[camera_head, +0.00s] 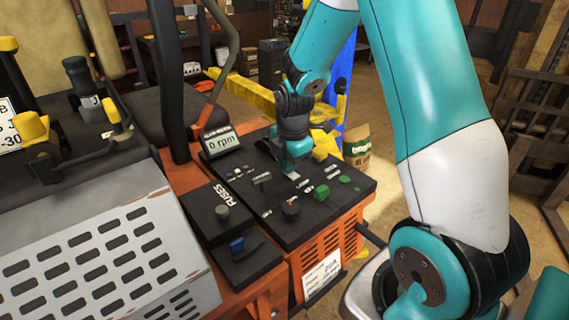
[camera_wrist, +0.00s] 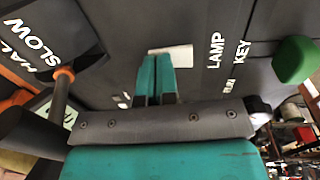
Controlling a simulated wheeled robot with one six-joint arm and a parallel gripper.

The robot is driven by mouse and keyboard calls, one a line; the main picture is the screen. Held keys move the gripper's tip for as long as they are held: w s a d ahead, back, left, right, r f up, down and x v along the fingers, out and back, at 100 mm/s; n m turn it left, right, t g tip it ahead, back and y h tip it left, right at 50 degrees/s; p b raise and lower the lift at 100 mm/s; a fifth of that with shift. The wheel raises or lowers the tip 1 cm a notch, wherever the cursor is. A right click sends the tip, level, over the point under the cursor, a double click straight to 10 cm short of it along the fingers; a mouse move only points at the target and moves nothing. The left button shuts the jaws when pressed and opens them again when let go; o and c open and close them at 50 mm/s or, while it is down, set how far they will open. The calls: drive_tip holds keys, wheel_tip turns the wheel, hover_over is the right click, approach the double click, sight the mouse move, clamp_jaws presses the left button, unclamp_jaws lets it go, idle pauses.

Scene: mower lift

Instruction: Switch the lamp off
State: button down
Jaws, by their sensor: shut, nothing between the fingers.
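The black control panel (camera_head: 262,222) sits on the orange mower body. My gripper (camera_head: 291,168) is over the middle of this panel, pointing down, with its fingers together and empty. In the wrist view the teal fingers of my gripper (camera_wrist: 158,78) are closed side by side. Their tips are at a pale rectangular piece (camera_wrist: 173,54) on the panel, partly hidden by the fingers. The white LAMP label (camera_wrist: 215,50) is just right of it. I cannot tell whether the tips touch the piece, or which way any switch is set.
A green knob (camera_wrist: 295,60) stands right of the KEY label. In the head view there are a black knob (camera_head: 291,208), a green knob (camera_head: 321,192) and a yellow knob (camera_head: 320,155) around the gripper. A display (camera_head: 221,142) reads 0 rpm. A FUSES box (camera_head: 222,211) is at left.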

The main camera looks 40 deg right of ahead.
drive_tip(key=shift+a, duration=0.2)
drive_tip(key=shift+d+f, duration=0.1)
drive_tip(key=shift+d, duration=0.1)
drive_tip(key=shift+s, duration=0.15)
drive_tip(key=shift+s+r, duration=0.25)
drive_tip(key=shift+s, duration=0.4)
